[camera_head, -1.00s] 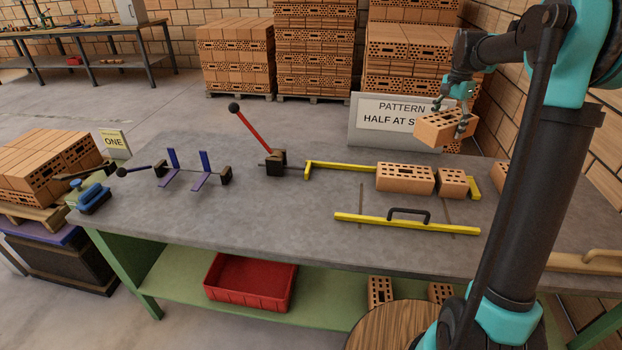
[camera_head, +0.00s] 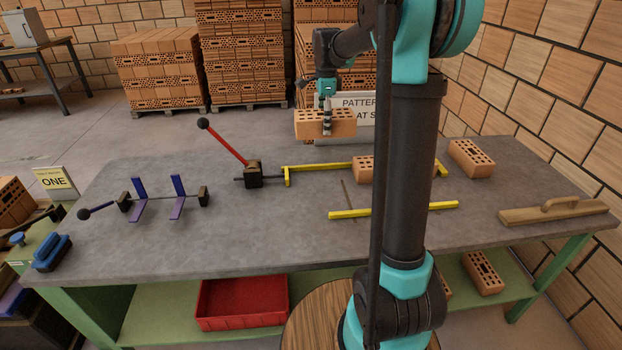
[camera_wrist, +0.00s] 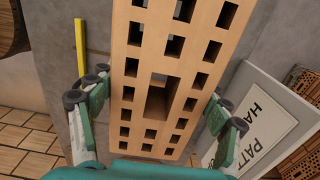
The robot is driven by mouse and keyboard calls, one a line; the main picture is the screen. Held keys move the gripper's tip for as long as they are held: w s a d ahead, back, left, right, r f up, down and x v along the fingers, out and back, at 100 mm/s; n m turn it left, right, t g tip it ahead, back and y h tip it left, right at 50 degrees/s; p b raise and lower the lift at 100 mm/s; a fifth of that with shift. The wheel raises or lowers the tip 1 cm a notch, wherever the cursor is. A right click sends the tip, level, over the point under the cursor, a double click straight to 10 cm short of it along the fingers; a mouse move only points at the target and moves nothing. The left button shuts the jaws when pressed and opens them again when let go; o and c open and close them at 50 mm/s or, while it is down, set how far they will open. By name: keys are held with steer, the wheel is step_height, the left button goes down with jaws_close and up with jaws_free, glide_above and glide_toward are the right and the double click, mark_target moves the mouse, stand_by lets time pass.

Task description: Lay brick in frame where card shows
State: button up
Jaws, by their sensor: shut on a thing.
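My gripper (camera_head: 327,112) is shut on an orange perforated brick (camera_head: 325,125), held in the air behind the frame's left part. In the wrist view the held brick (camera_wrist: 145,75) shows its rows of holes between the gripper's two fingers (camera_wrist: 160,105). The yellow frame (camera_head: 318,167) lies on the table, with its front bar (camera_head: 350,212) apart from the rear one. A brick (camera_head: 363,170) lies along the rear bar, its right part hidden by my arm.
A red-levered clamp (camera_head: 253,174) stands at the frame's left. A loose brick (camera_head: 472,158) and a wooden float (camera_head: 553,211) lie at right. A purple-armed fixture (camera_head: 160,198) and sign ONE (camera_head: 57,182) stand at left.

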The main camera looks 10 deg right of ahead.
mark_target(323, 180)
step_height(323, 180, down, 20)
steer(key=shift+r, duration=0.2)
stand_by(0.5)
steer(key=shift+f, duration=0.1)
steer(key=o, duration=1.9)
step_height(323, 180, up, 11)
steer(key=s+d+f+n+t, duration=0.1)
steer(key=s+f+n, duration=0.1)
steer(key=s+n, duration=0.4)
steer(key=s+d+f+n+t, duration=0.1)
steer(key=s+f+n, duration=0.2)
steer(key=s, duration=1.1)
steer(key=s+d+f+n+t, duration=0.2)
steer(key=s+f+n, duration=0.1)
steer(key=s+n, duration=0.6)
steer(key=shift+s, duration=0.75)
